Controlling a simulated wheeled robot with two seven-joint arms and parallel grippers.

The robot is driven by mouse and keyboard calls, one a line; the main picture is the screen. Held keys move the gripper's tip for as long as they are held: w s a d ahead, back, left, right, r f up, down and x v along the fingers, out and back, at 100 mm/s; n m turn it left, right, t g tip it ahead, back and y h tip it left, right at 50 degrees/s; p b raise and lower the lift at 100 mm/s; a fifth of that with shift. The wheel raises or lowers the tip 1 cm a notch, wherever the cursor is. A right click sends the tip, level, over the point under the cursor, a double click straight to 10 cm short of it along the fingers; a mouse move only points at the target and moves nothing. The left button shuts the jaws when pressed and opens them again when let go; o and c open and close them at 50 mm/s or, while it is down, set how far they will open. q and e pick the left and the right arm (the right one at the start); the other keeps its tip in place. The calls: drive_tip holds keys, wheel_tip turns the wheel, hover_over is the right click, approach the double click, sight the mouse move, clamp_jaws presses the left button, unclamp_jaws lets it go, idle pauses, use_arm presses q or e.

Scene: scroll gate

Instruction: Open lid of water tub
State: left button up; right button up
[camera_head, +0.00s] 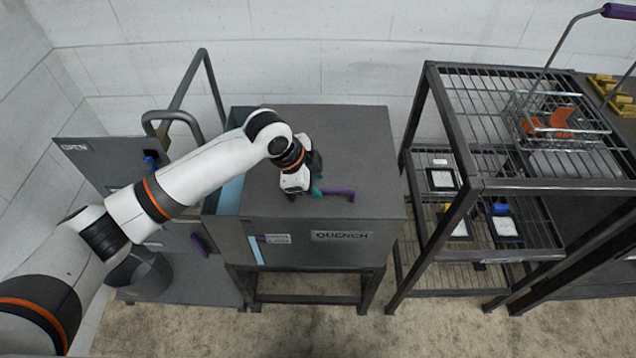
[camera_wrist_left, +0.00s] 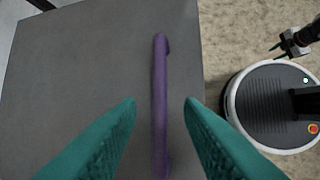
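The water tub (camera_head: 310,238) is a dark grey box marked QUENCH on a metal stand. Its flat grey lid (camera_head: 355,150) carries a purple bar handle (camera_head: 342,194), which also shows in the left wrist view (camera_wrist_left: 160,100). A light blue strip shows along the tub's left side. My left gripper (camera_head: 316,190) is over the lid. In the left wrist view its teal fingers (camera_wrist_left: 160,102) are open, one on each side of the handle, with gaps to it. A dark gripper-like part, seemingly my right gripper (camera_wrist_left: 290,46), shows small at the upper right; its opening is unclear.
A wire shelf rack (camera_head: 470,183) stands right of the tub, with a wire basket (camera_head: 570,135) holding orange parts on top. Left of the tub are a grey panel (camera_head: 95,165), bent metal tubes and a dark bucket (camera_head: 145,275). A white wall is behind.

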use_arm(q)
drive_tip(key=shift+x, duration=1.05)
clamp_jaws()
